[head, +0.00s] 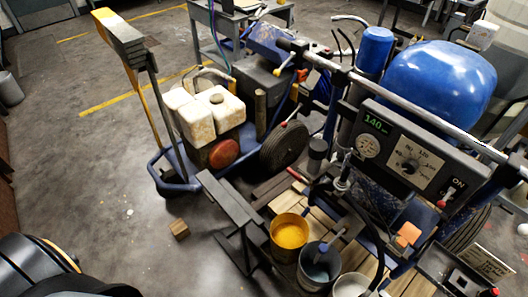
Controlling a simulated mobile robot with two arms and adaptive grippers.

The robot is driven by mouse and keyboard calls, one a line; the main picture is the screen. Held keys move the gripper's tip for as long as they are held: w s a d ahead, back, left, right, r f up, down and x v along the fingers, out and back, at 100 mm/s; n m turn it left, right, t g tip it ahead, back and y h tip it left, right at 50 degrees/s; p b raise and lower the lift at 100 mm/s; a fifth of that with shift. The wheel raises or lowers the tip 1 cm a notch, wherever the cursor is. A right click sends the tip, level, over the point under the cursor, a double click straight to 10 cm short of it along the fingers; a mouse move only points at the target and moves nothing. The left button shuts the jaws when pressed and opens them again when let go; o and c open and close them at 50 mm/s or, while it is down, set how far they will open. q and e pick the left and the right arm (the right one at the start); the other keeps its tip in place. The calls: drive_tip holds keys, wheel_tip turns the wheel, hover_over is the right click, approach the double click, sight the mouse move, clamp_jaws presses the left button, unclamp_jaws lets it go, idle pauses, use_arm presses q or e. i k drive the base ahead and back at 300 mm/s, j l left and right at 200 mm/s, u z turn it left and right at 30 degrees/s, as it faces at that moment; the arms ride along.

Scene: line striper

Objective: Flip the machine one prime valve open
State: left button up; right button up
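A blue line striping machine (437,80) stands at the right, with a control panel (408,150) showing a lit "140" display, a round gauge, a dial and an ON switch. A small red lever (298,174) sticks out left of the pump parts below the panel; I cannot tell for certain whether it is the prime valve, or its position. A second machine (222,150) with white jugs and a blue frame stands left of it. Which one is machine one is not clear. Neither of my grippers is recognisable in the head view.
A yellow paint bucket (289,234) and a grey bucket (319,265) stand on wooden boards in front of the blue machine. A dark stand (232,205) is left of them. A small wooden block (179,229) lies on the floor. Floor at the left is mostly clear.

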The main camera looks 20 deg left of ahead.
sight(289, 170)
drive_tip(key=i+j, duration=0.15)
drive_tip(key=j, duration=0.15)
drive_tip(key=i+j+u, duration=0.1)
drive_tip(key=i+j+z, duration=0.1)
drive_tip(key=j+z, duration=0.2)
drive_tip(key=i+j+z, duration=0.1)
drive_tip(key=j+z, duration=0.3)
drive_tip(key=j, duration=0.15)
drive_tip(key=j+z, duration=0.4)
drive_tip(key=j, duration=0.9)
drive_tip(key=j+z, duration=0.1)
drive_tip(key=j, duration=0.6)
drive_tip(key=k+j, duration=0.15)
drive_tip(key=j, duration=0.6)
drive_tip(key=i+z, duration=0.05)
